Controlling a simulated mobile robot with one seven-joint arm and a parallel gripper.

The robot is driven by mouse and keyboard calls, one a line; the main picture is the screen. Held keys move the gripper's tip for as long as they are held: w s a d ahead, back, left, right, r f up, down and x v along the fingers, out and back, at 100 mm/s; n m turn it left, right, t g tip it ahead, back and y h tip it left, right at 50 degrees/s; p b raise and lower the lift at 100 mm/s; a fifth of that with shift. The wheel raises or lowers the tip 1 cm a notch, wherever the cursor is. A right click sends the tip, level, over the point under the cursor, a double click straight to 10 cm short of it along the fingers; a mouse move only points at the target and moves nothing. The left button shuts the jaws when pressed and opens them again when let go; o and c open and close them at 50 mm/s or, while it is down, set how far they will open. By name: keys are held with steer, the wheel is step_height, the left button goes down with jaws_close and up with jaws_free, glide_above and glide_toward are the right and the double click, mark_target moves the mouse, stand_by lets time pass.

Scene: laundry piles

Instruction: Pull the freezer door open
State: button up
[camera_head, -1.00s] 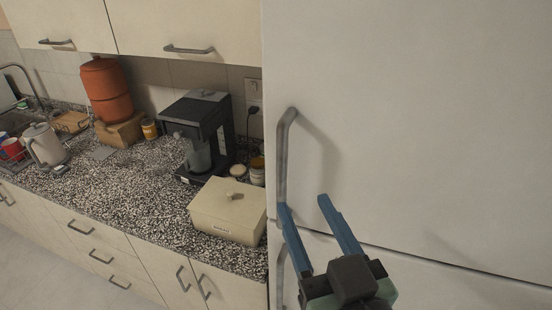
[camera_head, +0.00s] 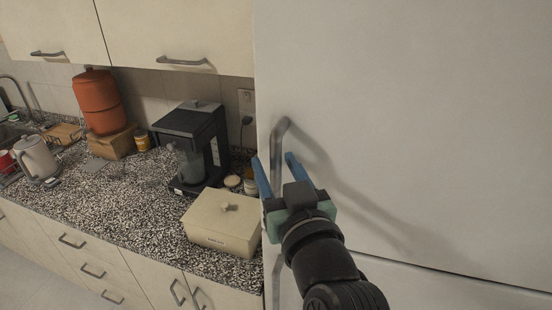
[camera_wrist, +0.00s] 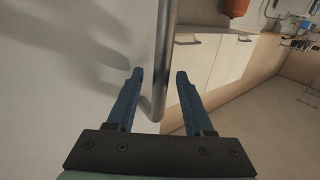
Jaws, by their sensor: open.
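The fridge-freezer has a large pale upper door (camera_head: 410,120) and a lower door (camera_head: 430,287), split by a dark seam. Both look shut. I cannot tell which one is the freezer. The upper door's grey bar handle (camera_head: 279,128) runs down its left edge. My gripper (camera_head: 272,156) is open at this handle, one finger on each side of it. In the wrist view the handle (camera_wrist: 167,45) passes between the two blue fingers, with gaps showing; its curved lower end lies between them. The lower door's handle (camera_head: 276,275) is partly hidden by my arm.
To the left is a speckled counter (camera_head: 125,195) with a cream box (camera_head: 222,228) near the fridge and a black coffee maker (camera_head: 190,145) behind it. Cabinets hang above. Open floor (camera_wrist: 270,130) shows in the wrist view.

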steer(key=shift+w, duration=0.15)
jaws_close()
stand_by(1.4)
